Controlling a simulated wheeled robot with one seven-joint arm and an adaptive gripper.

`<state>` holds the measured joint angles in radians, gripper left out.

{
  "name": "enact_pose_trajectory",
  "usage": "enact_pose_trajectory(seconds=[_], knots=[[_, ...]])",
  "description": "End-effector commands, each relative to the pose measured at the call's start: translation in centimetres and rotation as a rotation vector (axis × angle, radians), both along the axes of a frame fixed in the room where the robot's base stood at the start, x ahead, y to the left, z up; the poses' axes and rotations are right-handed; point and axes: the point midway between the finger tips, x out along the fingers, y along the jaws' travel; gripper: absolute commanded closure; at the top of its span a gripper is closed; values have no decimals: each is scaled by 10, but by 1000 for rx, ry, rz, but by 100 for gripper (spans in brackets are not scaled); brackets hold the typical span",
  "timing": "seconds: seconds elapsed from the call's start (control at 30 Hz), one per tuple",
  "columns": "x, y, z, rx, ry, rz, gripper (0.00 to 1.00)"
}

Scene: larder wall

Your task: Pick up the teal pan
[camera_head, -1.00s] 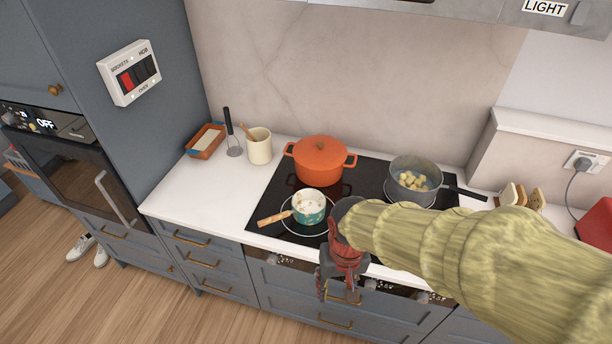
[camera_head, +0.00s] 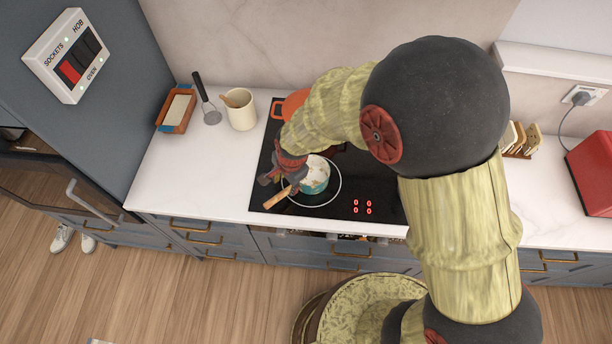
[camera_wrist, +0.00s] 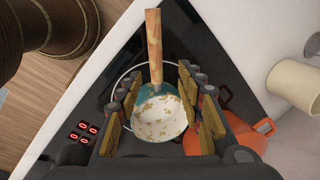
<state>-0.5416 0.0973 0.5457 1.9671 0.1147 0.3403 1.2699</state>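The teal pan (camera_head: 316,178) stands on the front left ring of the black hob, with pale food inside and a wooden handle (camera_head: 277,198) pointing to the front left. In the wrist view the teal pan (camera_wrist: 157,112) lies below and between my spread fingers, its handle (camera_wrist: 154,48) pointing up the picture. My gripper (camera_head: 282,177) is over the pan's handle side, open and empty. In the wrist view its padded fingers (camera_wrist: 160,108) stand apart on both sides of the pan. I cannot tell whether any finger touches it.
An orange pot (camera_head: 292,103) stands behind the pan, partly hidden by my arm; it also shows close to my fingers in the wrist view (camera_wrist: 264,136). A cream utensil crock (camera_head: 241,110) and a terracotta dish (camera_head: 177,110) stand at the left. The white counter (camera_head: 190,160) between is clear.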

Motion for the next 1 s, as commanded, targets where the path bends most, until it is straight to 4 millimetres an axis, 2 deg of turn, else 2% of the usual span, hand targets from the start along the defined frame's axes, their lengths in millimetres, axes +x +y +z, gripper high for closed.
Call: enact_pose_trajectory(seconds=[0.1,0.37,0.63,0.87,1.0], knots=[[1,1,-14,-2,4,-1,62],[4,0,-35,-3,4,0,62],[9,1,-71,-2,3,1,62],[10,2,-73,-2,1,2,62],[10,2,-73,-2,1,2,69]])
